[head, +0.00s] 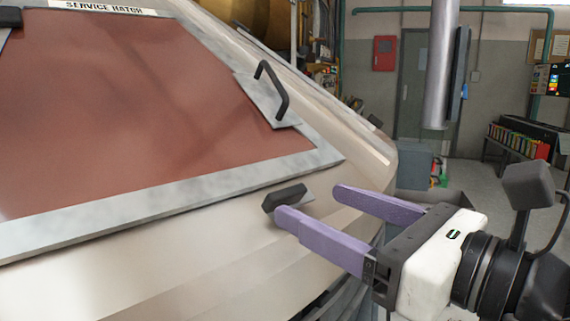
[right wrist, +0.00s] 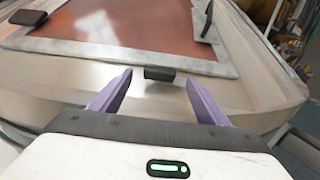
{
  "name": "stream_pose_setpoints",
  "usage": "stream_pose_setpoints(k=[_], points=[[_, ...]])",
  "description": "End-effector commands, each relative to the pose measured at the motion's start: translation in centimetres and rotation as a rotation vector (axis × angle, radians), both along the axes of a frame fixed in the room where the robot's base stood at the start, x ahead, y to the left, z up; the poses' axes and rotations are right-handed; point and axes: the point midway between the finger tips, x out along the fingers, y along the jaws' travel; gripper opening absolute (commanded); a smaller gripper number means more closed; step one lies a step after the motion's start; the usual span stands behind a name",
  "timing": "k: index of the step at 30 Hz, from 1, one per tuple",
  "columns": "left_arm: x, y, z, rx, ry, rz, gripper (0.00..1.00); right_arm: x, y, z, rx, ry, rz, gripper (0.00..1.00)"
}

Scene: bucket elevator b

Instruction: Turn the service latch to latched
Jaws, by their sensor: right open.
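The service latch (head: 285,197) is a small black block on a light mount, just below the hatch's lower frame edge near its right corner. In the right wrist view the latch (right wrist: 160,73) lies crosswise, roughly along the frame edge. The service hatch (head: 130,95) is a reddish-brown panel in a grey frame and appears to lie flush on the sloped housing. My right gripper (head: 310,202) is open and empty. Its purple fingertips are close to the latch, one to each side of it in the wrist view; I cannot tell whether they touch. My left gripper is out of view.
A black bar handle (head: 273,92) stands up from the hatch's right side. Another dark block (right wrist: 27,17) sits at the far left in the wrist view. The cream housing (head: 190,260) below the hatch is bare.

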Motion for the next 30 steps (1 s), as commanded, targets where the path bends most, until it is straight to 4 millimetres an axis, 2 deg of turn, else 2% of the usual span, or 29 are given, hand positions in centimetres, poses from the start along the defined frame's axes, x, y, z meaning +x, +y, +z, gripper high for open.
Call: stream_pose_setpoints(k=[3, 10, 15, 24, 26, 30], points=[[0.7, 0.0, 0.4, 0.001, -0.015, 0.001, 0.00, 1.9, 1.8, 0.0, 0.001, 0.001, 0.003, 0.69], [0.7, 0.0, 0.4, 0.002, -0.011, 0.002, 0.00, 4.7, 4.3, 0.0, 0.001, 0.001, 0.001, 0.69], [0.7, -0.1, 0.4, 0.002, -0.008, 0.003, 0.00, 5.6, 5.1, 0.0, 0.001, -0.001, 0.001, 0.69], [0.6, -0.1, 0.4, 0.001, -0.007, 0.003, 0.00, 5.8, 5.2, 0.0, 0.000, -0.001, 0.001, 0.69], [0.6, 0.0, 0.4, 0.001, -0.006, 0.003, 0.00, 5.8, 5.2, 0.0, 0.000, -0.001, 0.001, 0.60], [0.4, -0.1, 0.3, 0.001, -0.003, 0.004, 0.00, 5.7, 5.2, 0.0, 0.001, -0.001, 0.001, 0.37]])
